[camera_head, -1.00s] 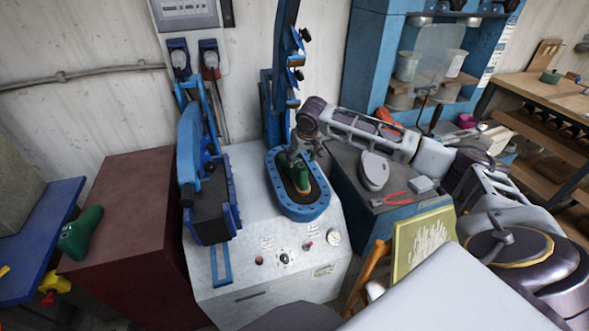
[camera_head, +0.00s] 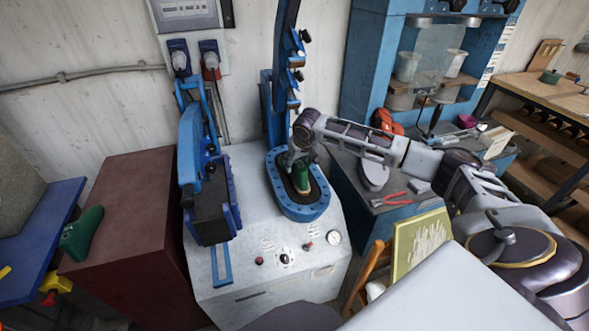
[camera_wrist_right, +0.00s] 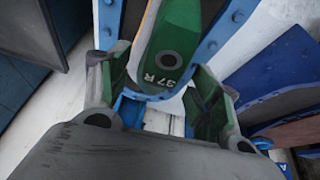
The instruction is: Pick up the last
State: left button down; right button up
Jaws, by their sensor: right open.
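A green last (camera_head: 301,180) lies in the oval blue-rimmed press bed (camera_head: 304,212) on the white machine. In the right wrist view the last (camera_wrist_right: 179,40) shows "37 R" on its near end, with a dark round hole. My right gripper (camera_head: 294,158) is over the far end of the bed, close to the last. In the wrist view its two green-padded fingers (camera_wrist_right: 158,98) are spread wide, one on each side of the last's near end, with nothing gripped. Whether they touch it I cannot tell. A second green last (camera_head: 81,233) lies on the maroon cabinet at left. My left gripper is out of view.
A blue upright press arm (camera_head: 280,85) rises behind the bed. A second press unit (camera_head: 212,215) stands close on its left. Right of the machine, a dark bench holds red pliers (camera_head: 388,200) and a grey sole-shaped piece (camera_head: 374,174).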

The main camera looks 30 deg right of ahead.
jog(key=shift+x, duration=0.9)
jog(key=shift+r, duration=0.1)
jog(key=c, duration=1)
jog(key=shift+r, duration=0.1)
jog(key=shift+c, duration=0.2)
notch_tip(320, 180, up, 10)
jog(key=shift+f, duration=0.1)
